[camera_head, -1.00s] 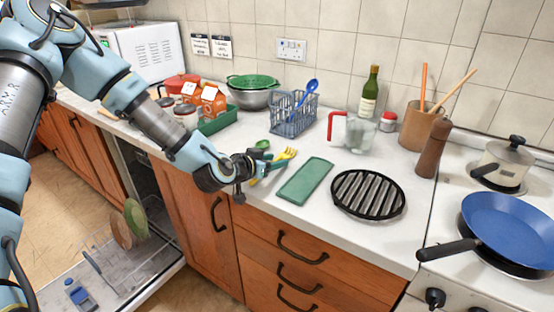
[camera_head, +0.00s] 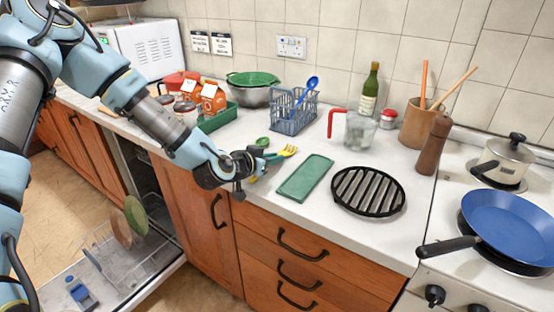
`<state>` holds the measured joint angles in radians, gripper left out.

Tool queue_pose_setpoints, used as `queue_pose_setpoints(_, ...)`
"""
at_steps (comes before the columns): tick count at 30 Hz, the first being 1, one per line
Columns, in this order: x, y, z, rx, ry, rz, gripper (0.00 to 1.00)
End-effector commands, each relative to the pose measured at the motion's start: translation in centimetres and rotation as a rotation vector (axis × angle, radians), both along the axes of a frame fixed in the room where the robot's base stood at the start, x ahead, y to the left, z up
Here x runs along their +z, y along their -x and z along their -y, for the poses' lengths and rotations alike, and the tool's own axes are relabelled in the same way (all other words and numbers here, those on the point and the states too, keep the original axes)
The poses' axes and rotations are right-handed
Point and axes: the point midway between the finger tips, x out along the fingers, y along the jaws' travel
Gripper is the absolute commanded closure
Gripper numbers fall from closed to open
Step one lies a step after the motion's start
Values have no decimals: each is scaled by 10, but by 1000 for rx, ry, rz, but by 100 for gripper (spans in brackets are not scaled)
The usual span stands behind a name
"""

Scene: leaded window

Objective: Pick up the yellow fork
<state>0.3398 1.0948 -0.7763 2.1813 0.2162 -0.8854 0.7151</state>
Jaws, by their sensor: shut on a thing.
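The yellow fork (camera_head: 287,151) is by the front part of the counter, its tined end pointing right and away. My gripper (camera_head: 262,160) is at the fork's near end, shut on it. The fingertips and the fork's handle are partly hidden by the gripper body. I cannot tell clearly whether the fork is clear of the counter. A green spoon (camera_head: 263,142) lies just behind my gripper.
A green tray (camera_head: 304,178) lies close to the right, with a black round grill rack (camera_head: 367,191) beyond it. A blue wire basket (camera_head: 292,112) stands behind. Below left, the dishwasher (camera_head: 120,250) is open with plates in it.

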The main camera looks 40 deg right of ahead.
Motion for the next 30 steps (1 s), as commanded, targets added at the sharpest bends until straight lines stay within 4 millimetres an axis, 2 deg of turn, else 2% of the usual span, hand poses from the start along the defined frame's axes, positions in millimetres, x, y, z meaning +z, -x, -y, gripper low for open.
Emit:
queue_pose_setpoints(8,3,0,0,0,1,1,100)
queue_pose_setpoints(13,13,-1,0,-2,1,4,100)
queue_pose_setpoints(17,29,-1,0,0,2,6,100)
queue_pose_setpoints(24,68,-1,0,-1,3,7,100)
queue_pose_setpoints(30,91,-1,0,1,1,3,100)
